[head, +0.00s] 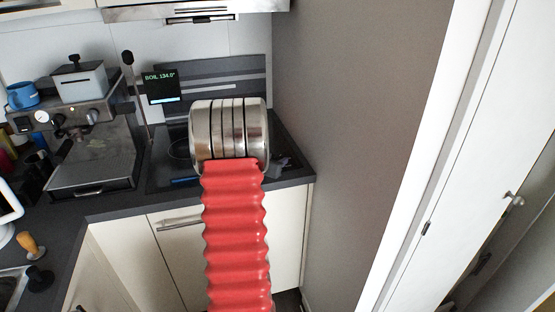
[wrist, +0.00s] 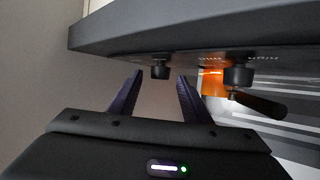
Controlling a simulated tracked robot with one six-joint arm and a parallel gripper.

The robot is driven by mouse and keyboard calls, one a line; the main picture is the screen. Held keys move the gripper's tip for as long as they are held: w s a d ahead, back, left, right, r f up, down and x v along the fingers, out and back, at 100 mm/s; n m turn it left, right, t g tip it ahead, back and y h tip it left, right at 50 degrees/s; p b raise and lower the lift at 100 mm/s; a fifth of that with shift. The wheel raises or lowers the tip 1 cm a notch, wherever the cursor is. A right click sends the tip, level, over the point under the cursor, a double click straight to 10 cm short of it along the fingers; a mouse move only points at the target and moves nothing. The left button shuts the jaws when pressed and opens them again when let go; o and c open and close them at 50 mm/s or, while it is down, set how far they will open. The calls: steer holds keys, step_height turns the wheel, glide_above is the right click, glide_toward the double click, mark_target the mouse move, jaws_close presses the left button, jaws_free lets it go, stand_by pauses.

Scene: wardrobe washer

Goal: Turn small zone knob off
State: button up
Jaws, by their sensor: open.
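In the wrist view a dark slab (wrist: 200,30) bears two black knobs that hang downward in the picture. One knob (wrist: 160,69) shows between the fingertips of my gripper (wrist: 160,76). The fingers are open, with a gap on each side of this knob; I cannot tell how far apart they are in depth. The other knob (wrist: 239,74) is to the right, outside the fingers. Which knob is for the small zone is not readable. In the head view the dark cooktop (head: 160,176) is largely hidden behind my red and metal arm, and the knobs are not clear.
An orange thing (wrist: 212,83) and a dark handle-like thing (wrist: 258,104) are close to the right knob. In the head view a coffee machine (head: 95,150) stands left of the cooktop, with a display (head: 161,87) behind. A grey wall (head: 345,120) bounds the right side.

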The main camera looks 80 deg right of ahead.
steer(key=shift+x, duration=1.05)
steer(key=shift+c, duration=0.4)
steer(key=c, duration=1)
steer(key=shift+o, duration=0.2)
steer(key=shift+s+n+t+y, duration=0.15)
steer(key=shift+s+n+t, duration=0.1)
steer(key=shift+n+t, duration=1.3)
steer(key=shift+s+n+t+y, duration=0.15)
steer(key=shift+s+n+t, duration=0.05)
steer(key=shift+n+t, duration=1.35)
steer(key=shift+s+d+n+t+y, duration=0.15)
steer(key=shift+n+t+y, duration=0.55)
steer(key=shift+n+t, duration=0.7)
steer(key=shift+n+t+y, duration=0.3)
steer(key=shift+t+y, duration=0.1)
steer(key=shift+t, duration=0.4)
steer(key=shift+d+r+n+t+y, duration=0.1)
steer(key=shift+n+t+y, duration=0.4)
steer(key=shift+n, duration=0.1)
